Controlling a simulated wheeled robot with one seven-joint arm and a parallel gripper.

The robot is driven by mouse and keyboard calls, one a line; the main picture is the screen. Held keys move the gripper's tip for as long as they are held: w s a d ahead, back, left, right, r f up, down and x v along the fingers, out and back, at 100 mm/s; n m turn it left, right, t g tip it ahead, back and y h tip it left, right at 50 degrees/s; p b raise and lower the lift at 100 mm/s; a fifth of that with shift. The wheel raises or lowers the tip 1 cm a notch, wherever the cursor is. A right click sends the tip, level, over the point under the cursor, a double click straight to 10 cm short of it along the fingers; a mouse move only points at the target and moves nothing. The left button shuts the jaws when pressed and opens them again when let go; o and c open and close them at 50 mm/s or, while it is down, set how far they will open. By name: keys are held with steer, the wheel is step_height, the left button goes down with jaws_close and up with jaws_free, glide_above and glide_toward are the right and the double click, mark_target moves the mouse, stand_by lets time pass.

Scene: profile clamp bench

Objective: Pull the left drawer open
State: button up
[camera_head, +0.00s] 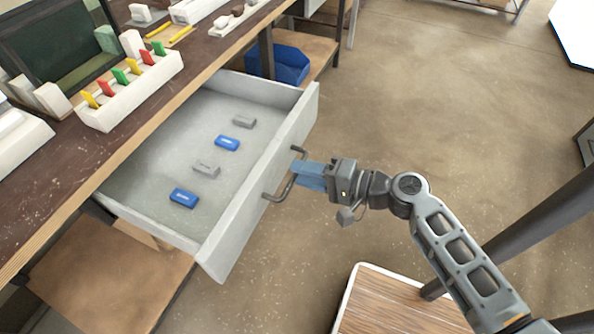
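The grey-white drawer (262,180) under the left bench is pulled far out, its inside showing. Its dark bar handle (281,192) is on the front panel. My gripper (300,174) is at the middle of the handle, its blue fingers overlapping the bar and appearing closed around it. The fingertips hide part of the bar. Inside the drawer lie two blue blocks (227,143) (183,198) and two grey blocks (244,121) (207,169).
The bench top (150,120) holds a white rack (130,95) with coloured clips. A blue bin (290,65) stands on a lower shelf behind the drawer. A wood-topped surface (385,305) is at the bottom.

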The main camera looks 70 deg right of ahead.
steer(key=shift+v, duration=2.75)
steer(key=s+a+f+n+g+h, duration=0.1)
steer(key=s+a+f+n+g, duration=0.2)
steer(key=s+a+n+g, duration=0.25)
steer(key=s+a+r+n+t, duration=0.2)
steer(key=a+r+n, duration=0.3)
steer(key=r+n, duration=0.1)
steer(key=s+a+r+n+t+y, duration=0.1)
steer(key=a+r+n+t, duration=0.2)
steer(key=a+r+n, duration=0.3)
step_height(320, 180, up, 3)
steer(key=shift+s+a+f+p, duration=0.15)
steer(key=shift+s+a+p, duration=0.05)
steer(key=shift+s+p, duration=0.15)
steer(key=shift+n, duration=0.25)
stand_by(2.7)
